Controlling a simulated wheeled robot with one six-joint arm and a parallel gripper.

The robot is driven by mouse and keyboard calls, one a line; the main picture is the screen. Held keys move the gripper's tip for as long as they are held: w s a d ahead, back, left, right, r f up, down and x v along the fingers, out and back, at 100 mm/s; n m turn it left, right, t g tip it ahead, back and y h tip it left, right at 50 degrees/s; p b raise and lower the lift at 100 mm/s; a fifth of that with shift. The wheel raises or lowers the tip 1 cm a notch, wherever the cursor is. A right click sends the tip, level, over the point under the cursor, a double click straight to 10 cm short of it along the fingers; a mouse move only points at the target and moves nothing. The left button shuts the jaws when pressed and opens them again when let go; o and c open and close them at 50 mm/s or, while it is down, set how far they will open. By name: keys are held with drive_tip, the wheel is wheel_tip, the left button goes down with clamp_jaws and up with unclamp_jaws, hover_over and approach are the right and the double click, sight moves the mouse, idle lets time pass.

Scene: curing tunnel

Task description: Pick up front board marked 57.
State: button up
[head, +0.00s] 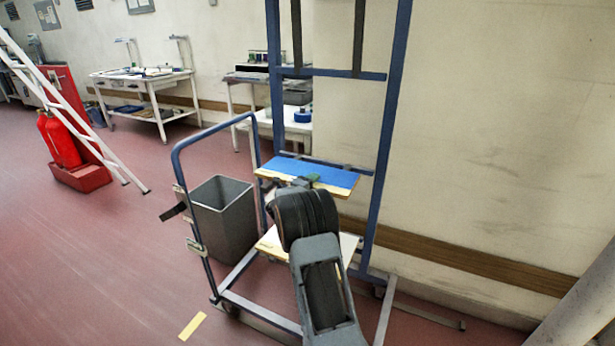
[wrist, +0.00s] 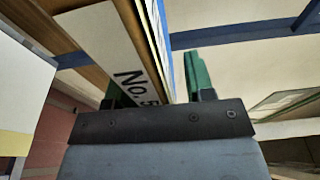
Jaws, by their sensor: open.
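A board with a blue top face and a pale wooden edge (head: 335,180) lies on the blue-framed trolley in the head view. In the wrist view the board's edge (wrist: 145,50) carries a white label reading "No. 5"; my gripper's body hides any further digit. My gripper (head: 312,179) is at the near edge of this board, with my arm hiding part of it. In the wrist view my gripper (wrist: 158,80) is open, its green fingers on either side of the board's edge. The right finger stands apart from the board; contact at the left one is hidden.
A second pale board (head: 349,246) lies lower on the trolley, partly behind my arm. A grey bin (head: 224,215) stands at its left.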

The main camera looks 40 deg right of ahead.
drive_tip(key=shift+c, duration=0.3)
clamp_jaws()
drive_tip(key=shift+r, duration=0.2)
drive_tip(key=shift+r, duration=0.3)
drive_tip(key=r, duration=0.3)
drive_tip(key=shift+s+a+r+p, duration=0.25)
drive_tip(key=shift+s+p, duration=0.05)
drive_tip(key=shift+p, duration=0.05)
drive_tip(key=s+a+r, duration=0.6)
drive_tip(key=s+r, duration=0.2)
drive_tip(key=s, duration=0.3)
drive_tip(key=shift+s+r+p, duration=0.3)
drive_tip(key=shift+s+p, duration=0.05)
drive_tip(key=shift+p, duration=0.05)
